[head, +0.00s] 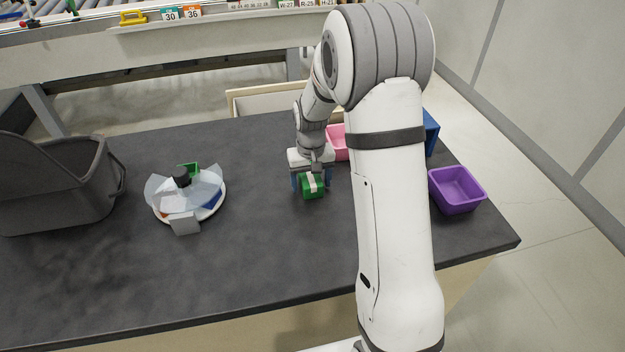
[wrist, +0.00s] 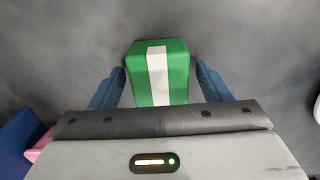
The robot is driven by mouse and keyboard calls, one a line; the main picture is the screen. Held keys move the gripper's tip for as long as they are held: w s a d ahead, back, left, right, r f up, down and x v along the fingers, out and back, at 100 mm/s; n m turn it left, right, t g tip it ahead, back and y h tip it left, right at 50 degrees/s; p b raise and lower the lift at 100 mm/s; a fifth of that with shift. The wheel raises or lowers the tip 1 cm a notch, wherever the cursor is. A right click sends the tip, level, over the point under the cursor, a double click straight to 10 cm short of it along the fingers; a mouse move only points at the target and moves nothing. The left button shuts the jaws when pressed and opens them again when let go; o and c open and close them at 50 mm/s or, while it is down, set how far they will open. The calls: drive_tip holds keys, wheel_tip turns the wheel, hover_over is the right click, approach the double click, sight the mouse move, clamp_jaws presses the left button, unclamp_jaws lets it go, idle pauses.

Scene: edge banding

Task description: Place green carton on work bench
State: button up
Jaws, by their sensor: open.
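A green carton (head: 312,188) with a pale stripe sits on the dark work bench (head: 262,262) near its middle. In the wrist view the green carton (wrist: 176,68) lies between the two blue fingers of my gripper (wrist: 160,85). A gap shows between each finger and the carton. In the head view my gripper (head: 311,182) is down at the carton, and its wrist hides part of the surface behind it. The gripper is open.
A white round tray (head: 219,203) with several small items stands to the left. A grey bin (head: 55,185) is at the far left. A pink bin (head: 338,143), a blue bin (head: 432,132) and a purple bin (head: 457,190) are to the right. The front middle is clear.

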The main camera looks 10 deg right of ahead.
sight(311, 179)
drive_tip(key=shift+r, duration=0.15)
wheel_tip(311, 179, up, 12)
drive_tip(key=s+r+t, duration=0.1)
drive_tip(key=s+r, duration=0.1)
drive_tip(key=s, duration=1)
drive_tip(key=s+r+t, duration=0.1)
drive_tip(key=s+r, duration=0.1)
drive_tip(key=s, duration=1.1)
drive_tip(key=shift+s+d+t, duration=0.25)
drive_tip(key=shift+t, duration=0.05)
drive_tip(key=shift+r, duration=0.15)
drive_tip(key=shift+c, duration=0.3)
